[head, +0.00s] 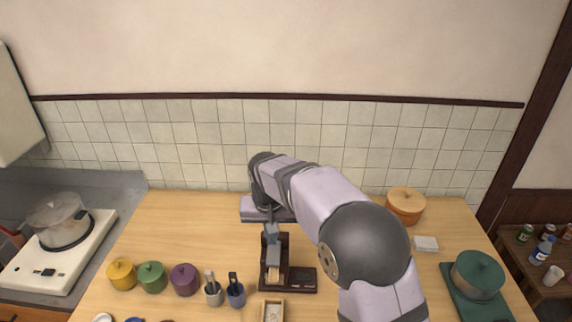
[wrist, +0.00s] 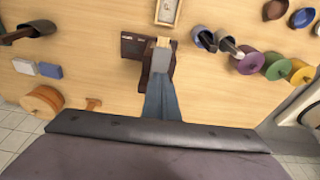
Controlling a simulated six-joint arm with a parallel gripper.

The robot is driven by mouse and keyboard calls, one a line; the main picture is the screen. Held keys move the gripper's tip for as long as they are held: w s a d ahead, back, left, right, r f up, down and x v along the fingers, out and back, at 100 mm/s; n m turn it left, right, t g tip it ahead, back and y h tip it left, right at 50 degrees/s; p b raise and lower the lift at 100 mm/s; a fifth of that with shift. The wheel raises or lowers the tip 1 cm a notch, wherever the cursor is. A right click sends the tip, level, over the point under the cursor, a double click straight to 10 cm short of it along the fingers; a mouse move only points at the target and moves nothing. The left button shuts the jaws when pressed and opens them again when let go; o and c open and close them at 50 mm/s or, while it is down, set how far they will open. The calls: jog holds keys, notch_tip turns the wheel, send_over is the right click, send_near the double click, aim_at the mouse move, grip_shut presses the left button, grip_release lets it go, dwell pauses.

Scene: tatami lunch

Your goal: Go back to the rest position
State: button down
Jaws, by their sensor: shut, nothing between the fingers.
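My gripper (head: 272,274) points down over the middle of the table and is shut and empty. In the wrist view its closed fingers (wrist: 163,44) have pale tips. They are in front of a dark wooden stand (head: 303,279), partly hiding it; I cannot tell whether they touch it. The stand also shows in the wrist view (wrist: 132,47). My arm reaches in from the lower right and bends down at the wrist.
Yellow (head: 122,274), green (head: 152,276) and purple (head: 184,280) lidded pots stand left, beside two utensil cups (head: 236,293). A pale tray (head: 273,311) lies in front. An orange pot (head: 406,205), white block (head: 426,244) and green pot (head: 478,274) are right. A stove (head: 55,258) is far left.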

jog(key=shift+w+a+r+n, duration=0.1)
jog(key=shift+w+a+n, duration=0.25)
jog(key=shift+n, duration=0.35)
jog(key=s+d+f+n+g, duration=0.1)
jog(key=s+d+f+n, duration=0.15)
jog(key=s+f, duration=0.35)
jog(key=s+d+f+n+g, duration=0.1)
jog(key=s+d+f, duration=0.25)
jog(key=s, duration=0.35)
jog(key=s+d+f+m+g+b, duration=0.1)
jog(key=s+d+m+g+b, duration=0.15)
jog(key=s+d, duration=1.1)
jog(key=shift+w+d+r+m+t+b, duration=0.1)
jog(key=shift+d+r+m+t+b, duration=0.1)
jog(key=shift+d+r+m+t, duration=0.35)
jog(key=shift+w+d+r+m+t+b, duration=0.1)
jog(key=shift+d+r+m+t+b, duration=0.15)
jog(key=shift+d+m+t, duration=0.5)
